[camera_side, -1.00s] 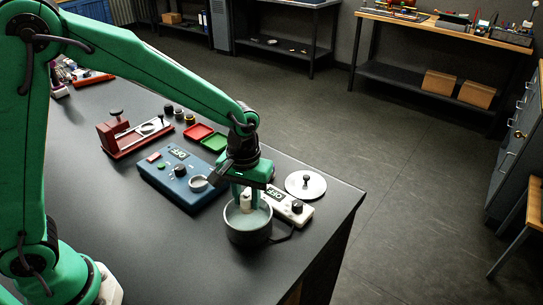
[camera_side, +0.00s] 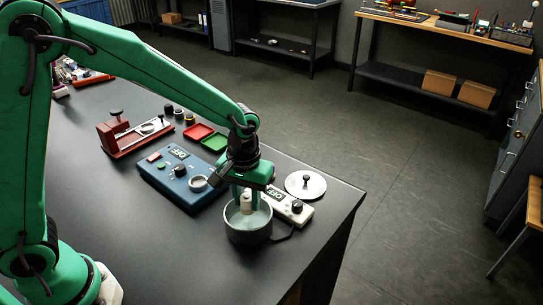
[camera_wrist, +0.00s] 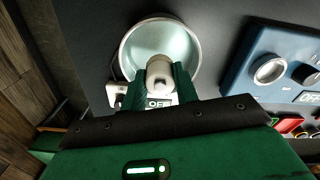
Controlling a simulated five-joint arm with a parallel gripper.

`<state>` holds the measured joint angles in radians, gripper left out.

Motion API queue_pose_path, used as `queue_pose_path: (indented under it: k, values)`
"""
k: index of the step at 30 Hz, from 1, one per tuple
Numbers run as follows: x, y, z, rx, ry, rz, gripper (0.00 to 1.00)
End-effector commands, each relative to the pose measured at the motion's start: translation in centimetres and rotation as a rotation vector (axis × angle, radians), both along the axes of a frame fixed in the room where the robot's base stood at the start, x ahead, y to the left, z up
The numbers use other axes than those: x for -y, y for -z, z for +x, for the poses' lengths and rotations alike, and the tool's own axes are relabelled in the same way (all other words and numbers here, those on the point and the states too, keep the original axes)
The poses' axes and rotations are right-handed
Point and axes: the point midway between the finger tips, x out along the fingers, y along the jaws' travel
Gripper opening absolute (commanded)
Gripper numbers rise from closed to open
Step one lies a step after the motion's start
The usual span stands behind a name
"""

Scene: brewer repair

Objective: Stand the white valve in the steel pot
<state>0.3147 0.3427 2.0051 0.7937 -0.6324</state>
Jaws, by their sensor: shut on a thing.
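The steel pot (camera_side: 247,236) stands on the dark bench near its right front edge, with pale liquid or a pale floor inside. It also shows in the wrist view (camera_wrist: 128,48). My gripper (camera_side: 249,199) points down over the pot, its fingers reaching to about the rim. It is shut on the white valve (camera_side: 245,203), which looks upright between the fingers. In the wrist view the valve (camera_wrist: 159,72) sits between the green fingers, over the near part of the pot's opening. Whether the valve touches the pot's floor I cannot tell.
A white unit with a display (camera_side: 295,210) is right behind the pot, and a round steel lid (camera_side: 306,184) lies beyond it. A blue control box (camera_side: 181,176) stands to the left. Red (camera_side: 199,131) and green trays lie farther back. The bench left of the pot is clear.

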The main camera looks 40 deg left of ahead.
Motion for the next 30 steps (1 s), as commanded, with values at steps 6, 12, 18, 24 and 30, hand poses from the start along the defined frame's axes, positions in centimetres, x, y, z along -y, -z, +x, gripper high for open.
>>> queue_pose_path:
  k: [6,12,18,24,30]
  values:
    - [0.0,0.5,0.0,0.001,0.000,0.000,0.03]
    - [0.0,0.9,0.0,0.000,0.000,0.000,0.03]
    - [0.0,1.3,0.0,0.000,0.000,0.000,0.03]
    - [0.0,1.7,0.0,0.000,0.000,0.000,0.03]
    - [0.0,2.1,0.0,0.000,0.000,0.000,0.03]
